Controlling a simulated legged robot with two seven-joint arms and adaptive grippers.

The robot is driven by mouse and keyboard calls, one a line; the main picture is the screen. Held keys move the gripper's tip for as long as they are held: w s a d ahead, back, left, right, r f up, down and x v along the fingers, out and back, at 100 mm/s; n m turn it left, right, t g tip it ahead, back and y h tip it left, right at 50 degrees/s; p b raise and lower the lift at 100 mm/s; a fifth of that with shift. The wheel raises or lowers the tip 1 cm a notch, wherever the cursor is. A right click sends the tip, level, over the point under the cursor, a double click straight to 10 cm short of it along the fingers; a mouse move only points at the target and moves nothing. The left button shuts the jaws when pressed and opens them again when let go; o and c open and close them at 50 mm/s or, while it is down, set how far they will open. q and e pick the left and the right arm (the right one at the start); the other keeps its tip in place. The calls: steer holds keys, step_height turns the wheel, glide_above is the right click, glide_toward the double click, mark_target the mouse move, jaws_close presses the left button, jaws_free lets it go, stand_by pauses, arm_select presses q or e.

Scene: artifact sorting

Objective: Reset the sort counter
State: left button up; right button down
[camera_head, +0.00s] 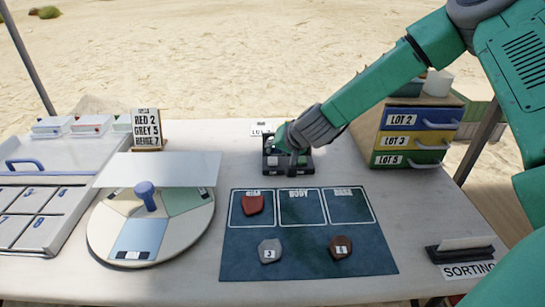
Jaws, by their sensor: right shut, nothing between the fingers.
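A small black device (302,171), possibly the sort counter, sits at the back middle of the table, and a grey block shows at its left side. My right gripper (289,155) is shut and empty, pointing down at the device from the right. Its fingertips overlap the device in the picture, and I cannot tell whether they touch it. The gripper hides part of the device, and no reading on it can be made out. My left gripper is not in view.
A blue mat (305,262) holds one red and two numbered pieces. A round turntable (105,235) with a blue knob, a compartment tray (38,235) and a count sign (146,127) stand left. A drawer cabinet (408,140) is back right. A card holder (460,250) is front right.

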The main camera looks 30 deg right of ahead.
mark_target(273, 159)
stand_by(0.3)
step_height(273, 159, up, 5)
steer(key=p, duration=0.4)
steer(key=shift+p, duration=0.35)
stand_by(0.4)
